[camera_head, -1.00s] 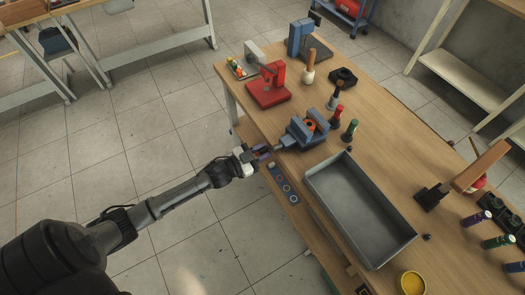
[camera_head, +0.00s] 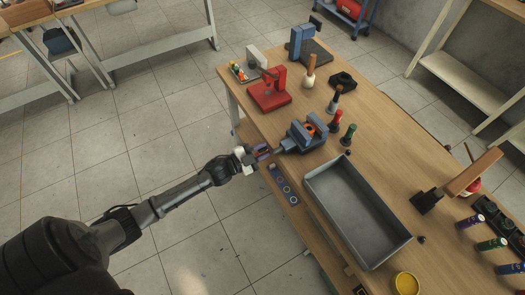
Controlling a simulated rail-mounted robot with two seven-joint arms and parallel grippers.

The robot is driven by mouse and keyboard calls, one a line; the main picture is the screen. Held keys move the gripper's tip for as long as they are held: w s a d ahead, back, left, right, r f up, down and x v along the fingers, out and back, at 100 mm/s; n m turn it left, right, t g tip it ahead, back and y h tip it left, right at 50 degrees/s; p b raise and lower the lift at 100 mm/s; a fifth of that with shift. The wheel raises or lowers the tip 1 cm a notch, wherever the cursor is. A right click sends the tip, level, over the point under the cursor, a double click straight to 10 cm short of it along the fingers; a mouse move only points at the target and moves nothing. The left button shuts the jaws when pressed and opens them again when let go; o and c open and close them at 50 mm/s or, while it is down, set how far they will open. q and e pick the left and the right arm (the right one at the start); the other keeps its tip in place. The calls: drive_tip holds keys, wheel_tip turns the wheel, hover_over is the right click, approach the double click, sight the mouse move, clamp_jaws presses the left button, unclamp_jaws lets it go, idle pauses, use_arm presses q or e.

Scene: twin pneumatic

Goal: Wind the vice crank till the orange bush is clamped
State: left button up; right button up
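The blue-grey vice (camera_head: 303,136) stands near the bench's front edge, left of the middle. The orange bush (camera_head: 309,129) shows between its jaws; I cannot tell whether the jaws touch it. The vice's crank side (camera_head: 276,150) points toward the front left, over the bench edge. My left gripper (camera_head: 261,152) is at the crank end, and its fingers overlap the crank handle there. It is too small to tell whether the fingers are shut on it. My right gripper is not in view.
A grey metal tray (camera_head: 398,247) lies right of the vice. Red (camera_head: 336,121) and green (camera_head: 348,135) handled tools stand just behind the vice. A red press (camera_head: 270,97) stands to its left. A dark strip with rings (camera_head: 286,187) is below the gripper.

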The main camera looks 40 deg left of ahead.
use_arm(q)
drive_tip(key=o, duration=0.3)
drive_tip(key=shift+w+a+r, duration=0.1)
drive_tip(key=shift+a+r, duration=0.1)
drive_tip(key=shift+r, duration=0.2)
drive_tip(key=shift+d+f, duration=0.1)
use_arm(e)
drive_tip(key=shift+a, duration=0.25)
use_arm(q)
drive_tip(key=shift+s+f, duration=0.1)
drive_tip(key=shift+s, duration=0.15)
drive_tip(key=shift+p+v, duration=0.8)
drive_tip(key=shift+v, duration=5.85)
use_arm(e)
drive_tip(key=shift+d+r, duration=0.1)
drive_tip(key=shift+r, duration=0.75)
